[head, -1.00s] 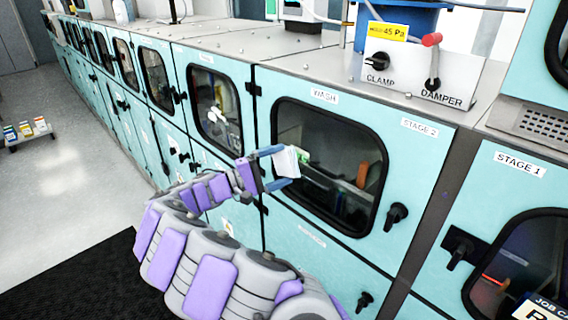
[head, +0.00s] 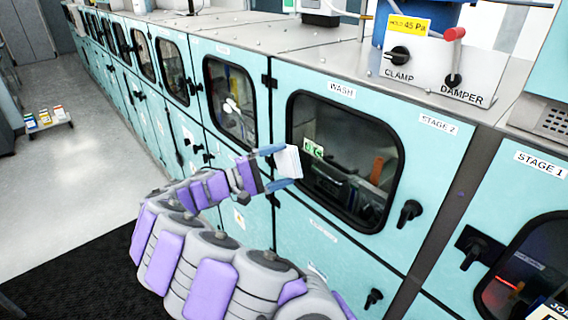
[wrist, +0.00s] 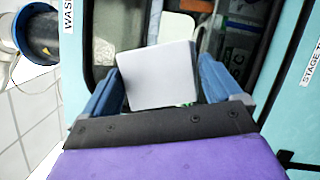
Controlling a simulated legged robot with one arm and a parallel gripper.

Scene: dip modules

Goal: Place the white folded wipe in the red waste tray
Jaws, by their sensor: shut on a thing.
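The white folded wipe (head: 288,161) is held between the blue fingers of my gripper (head: 281,168), in front of the WASH window. In the wrist view the wipe (wrist: 161,76) stands between the two fingers of my gripper (wrist: 160,90) and looks slightly tilted. The gripper is shut on it. I do not see a red waste tray in either view.
A teal cabinet row with dark windows (head: 345,160) and black latches (head: 410,212) runs along the right. A CLAMP and DAMPER panel (head: 430,75) sits on top. A low shelf with small boxes (head: 48,122) stands at the far left. The grey floor (head: 90,165) there is open.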

